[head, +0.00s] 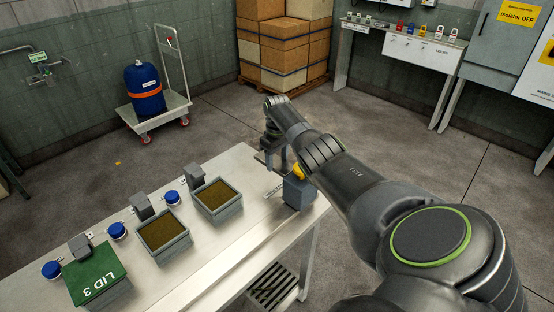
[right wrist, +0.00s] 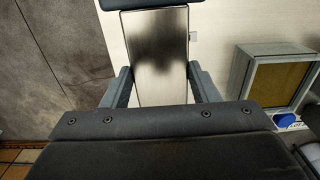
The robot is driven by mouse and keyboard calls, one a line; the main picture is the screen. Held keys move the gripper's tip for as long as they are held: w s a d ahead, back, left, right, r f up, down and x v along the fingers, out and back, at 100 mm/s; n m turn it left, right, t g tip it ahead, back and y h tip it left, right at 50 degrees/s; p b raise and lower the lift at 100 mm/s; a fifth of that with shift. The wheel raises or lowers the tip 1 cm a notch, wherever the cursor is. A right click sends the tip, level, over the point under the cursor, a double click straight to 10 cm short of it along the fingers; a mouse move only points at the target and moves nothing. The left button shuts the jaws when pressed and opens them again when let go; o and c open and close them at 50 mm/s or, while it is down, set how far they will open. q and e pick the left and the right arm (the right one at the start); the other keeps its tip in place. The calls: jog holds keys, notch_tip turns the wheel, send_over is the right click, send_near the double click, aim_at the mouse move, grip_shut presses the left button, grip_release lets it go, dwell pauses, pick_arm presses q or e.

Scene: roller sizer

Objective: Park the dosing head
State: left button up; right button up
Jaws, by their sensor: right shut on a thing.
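My right gripper (head: 277,157) is over the far right end of the steel table (head: 235,238). In the right wrist view its fingers (right wrist: 161,88) are shut on the sides of a flat, metal-faced block, which I take to be the dosing head (right wrist: 157,55). A blue-grey block (head: 297,193) stands on the table end under the wrist, with a yellow part (head: 298,172) at its top. A small label (head: 273,190) lies beside it. My arm hides much of this spot, and I cannot tell whether the held thing touches the block. My left gripper is not in view.
Two open trays of brown material (head: 218,202) (head: 163,234) stand on the table. A green lid marked LID 3 (head: 97,275) covers another tray. Blue-capped jars (head: 173,197) and grey brackets (head: 194,174) line the back. Behind are a trolley with a blue drum (head: 144,88) and stacked boxes (head: 284,45).

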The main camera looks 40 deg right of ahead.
jog(key=shift+d+r, duration=0.2)
jog(key=o, duration=1.1)
jog(key=shift+w, duration=0.1)
jog(key=shift+c, duration=0.2)
jog(key=o, duration=0.3)
jog(key=shift+d+f, duration=0.1)
jog(key=shift+f, duration=0.1)
jog(key=shift+o, duration=0.2)
jog(key=shift+r, duration=0.3)
notch_tip(320, 180, up, 17)
jog(key=b, duration=0.2)
jog(key=shift+f, duration=0.2)
